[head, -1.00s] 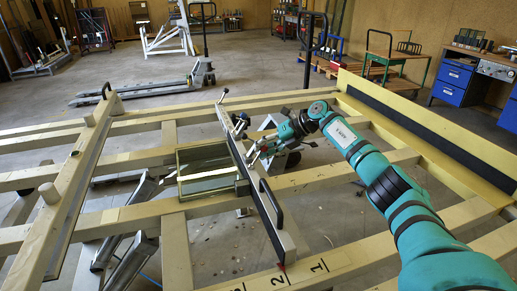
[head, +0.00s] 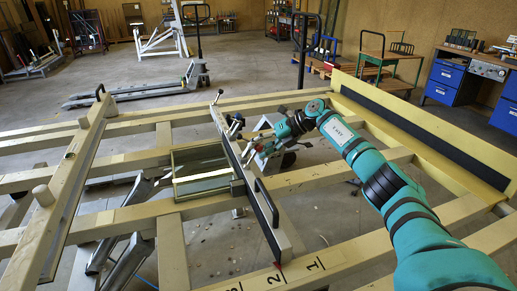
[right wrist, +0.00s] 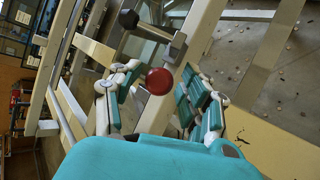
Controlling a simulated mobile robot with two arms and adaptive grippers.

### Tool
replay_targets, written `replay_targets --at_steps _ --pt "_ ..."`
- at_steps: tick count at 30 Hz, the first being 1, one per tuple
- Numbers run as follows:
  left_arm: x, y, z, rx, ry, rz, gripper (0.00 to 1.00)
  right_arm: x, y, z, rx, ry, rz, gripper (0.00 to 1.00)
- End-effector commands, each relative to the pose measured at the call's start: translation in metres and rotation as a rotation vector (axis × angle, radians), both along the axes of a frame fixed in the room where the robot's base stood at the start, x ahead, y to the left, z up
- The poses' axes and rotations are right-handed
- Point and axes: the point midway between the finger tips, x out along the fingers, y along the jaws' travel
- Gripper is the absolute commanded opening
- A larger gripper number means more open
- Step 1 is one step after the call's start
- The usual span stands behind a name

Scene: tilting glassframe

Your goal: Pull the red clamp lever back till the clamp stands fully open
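The red ball knob (right wrist: 159,81) of the clamp lever shows in the right wrist view, between the two fingers of my right gripper (right wrist: 160,94). The fingers stand apart, with visible gaps on both sides of the knob. My left gripper is out of view.
A small glass frame (head: 205,188) lies against the beam's left side on the pale slatted table (head: 172,250). A black handle (head: 269,200) rises from the beam nearby. A sloping pale fence with a dark strip (head: 430,125) borders the right side.

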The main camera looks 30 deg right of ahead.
Motion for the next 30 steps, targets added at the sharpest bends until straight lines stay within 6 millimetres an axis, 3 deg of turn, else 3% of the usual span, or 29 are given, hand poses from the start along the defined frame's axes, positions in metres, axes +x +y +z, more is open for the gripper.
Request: replay_targets --at_steps 11,24,30 --pt "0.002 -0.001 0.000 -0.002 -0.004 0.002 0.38 -0.003 -0.003 0.001 -0.002 0.003 0.001 0.51" --pt "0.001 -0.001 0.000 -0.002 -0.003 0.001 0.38 -0.048 -0.052 0.052 -0.003 0.002 -0.002 0.51" --pt "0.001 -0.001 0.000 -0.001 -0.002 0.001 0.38 -0.061 -0.067 0.067 -0.002 0.003 0.000 0.51"
